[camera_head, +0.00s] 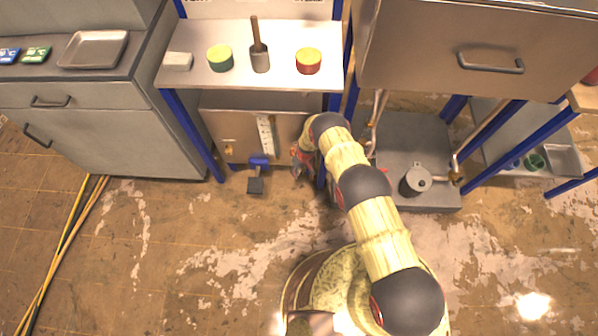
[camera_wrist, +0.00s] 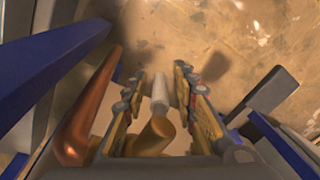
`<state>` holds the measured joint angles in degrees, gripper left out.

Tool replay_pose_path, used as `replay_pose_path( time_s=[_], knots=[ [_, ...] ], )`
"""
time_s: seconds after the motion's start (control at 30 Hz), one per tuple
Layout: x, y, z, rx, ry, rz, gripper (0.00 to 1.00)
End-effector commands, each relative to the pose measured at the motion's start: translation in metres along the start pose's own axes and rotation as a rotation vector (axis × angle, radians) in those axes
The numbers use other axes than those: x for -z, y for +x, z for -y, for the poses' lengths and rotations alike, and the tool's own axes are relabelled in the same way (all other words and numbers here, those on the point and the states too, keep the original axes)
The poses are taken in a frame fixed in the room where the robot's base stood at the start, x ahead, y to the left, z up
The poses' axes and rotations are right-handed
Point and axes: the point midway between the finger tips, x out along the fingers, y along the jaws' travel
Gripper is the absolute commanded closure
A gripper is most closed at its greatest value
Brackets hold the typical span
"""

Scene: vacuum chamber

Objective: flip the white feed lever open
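The white feed lever (camera_wrist: 160,92) shows in the wrist view as a short white rod on a brass valve body (camera_wrist: 152,137). My gripper (camera_wrist: 158,96) has its fingers on either side of the lever, with a visible gap at each side, so it looks open around it. In the head view my gripper (camera_head: 302,160) is low in front of the metal cabinet (camera_head: 237,126), under the shelf. The lever cannot be made out in the head view.
A copper pipe (camera_wrist: 88,115) and a blue post (camera_wrist: 45,78) stand close to my gripper on the left in the wrist view. A blue-and-black pedal (camera_head: 257,172) is near the floor. A grey platform (camera_head: 425,150) bears a lidded pot (camera_head: 415,181).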

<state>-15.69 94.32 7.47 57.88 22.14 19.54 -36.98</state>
Motion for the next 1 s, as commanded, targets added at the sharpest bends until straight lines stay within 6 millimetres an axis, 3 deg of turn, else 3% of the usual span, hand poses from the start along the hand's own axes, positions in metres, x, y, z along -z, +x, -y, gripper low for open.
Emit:
replay_pose_path(
  time_s=[0.47,1.0],
  knots=[
    [0.002,-0.011,-0.001,-0.001,0.001,-0.003,0.68],
    [0.001,-0.09,-0.001,-0.001,0.0,-0.002,0.68]
  ],
)
